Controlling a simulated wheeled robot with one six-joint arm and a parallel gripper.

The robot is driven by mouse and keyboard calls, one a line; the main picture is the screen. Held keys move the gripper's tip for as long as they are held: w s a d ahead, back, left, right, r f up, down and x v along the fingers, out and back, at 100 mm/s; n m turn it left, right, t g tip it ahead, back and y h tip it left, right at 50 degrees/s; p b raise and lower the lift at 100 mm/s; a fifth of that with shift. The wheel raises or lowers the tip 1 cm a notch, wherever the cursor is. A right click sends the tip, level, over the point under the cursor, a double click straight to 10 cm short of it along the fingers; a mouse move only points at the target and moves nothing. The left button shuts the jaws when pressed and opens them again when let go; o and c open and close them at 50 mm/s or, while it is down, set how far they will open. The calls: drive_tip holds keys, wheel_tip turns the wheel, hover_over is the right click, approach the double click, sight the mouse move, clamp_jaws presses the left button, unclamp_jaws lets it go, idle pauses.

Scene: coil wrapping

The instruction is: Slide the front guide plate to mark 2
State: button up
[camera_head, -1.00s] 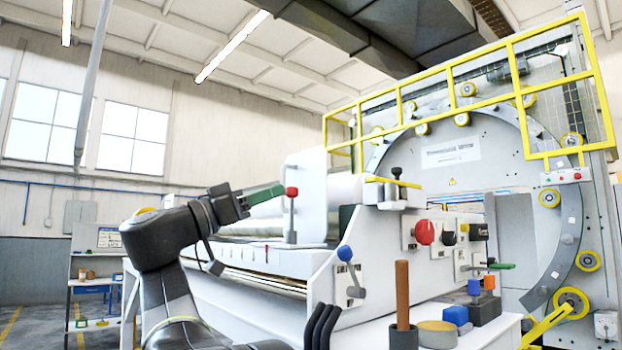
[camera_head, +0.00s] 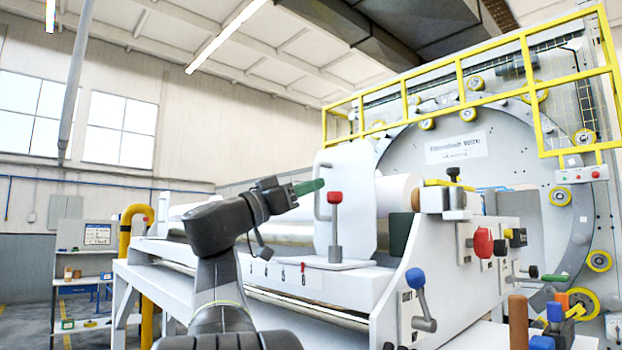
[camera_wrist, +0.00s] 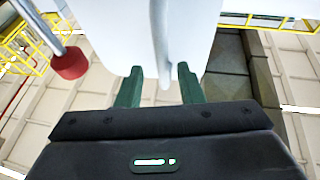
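The front guide plate (camera_head: 350,200) is a white upright plate on a base, with a thin pale handle bar (camera_head: 318,192) on its left side. A grey lever with a red knob (camera_head: 335,197) stands beside it. A red pointer (camera_head: 304,267) at its base is by the right end of a row of small marks (camera_head: 268,268), too small to read surely. My gripper (camera_head: 309,187) is at the handle's height. In the wrist view my gripper (camera_wrist: 159,75) has its green fingers apart, with the handle (camera_wrist: 160,45) between them and gaps on both sides. The red knob (camera_wrist: 69,63) is upper left.
A blue-knobbed lever (camera_head: 417,290) and a panel with a red knob (camera_head: 483,242) stand on the machine's right. A large ring (camera_head: 480,150) with a yellow railing is behind. A yellow post (camera_head: 130,240) stands at left. Open floor lies far left.

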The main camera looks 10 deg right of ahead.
drive_tip(key=shift+w+d+r, duration=0.25)
drive_tip(key=shift+d, duration=0.4)
drive_tip(key=shift+w+a, duration=0.1)
drive_tip(key=shift+w, duration=0.05)
clamp_jaws()
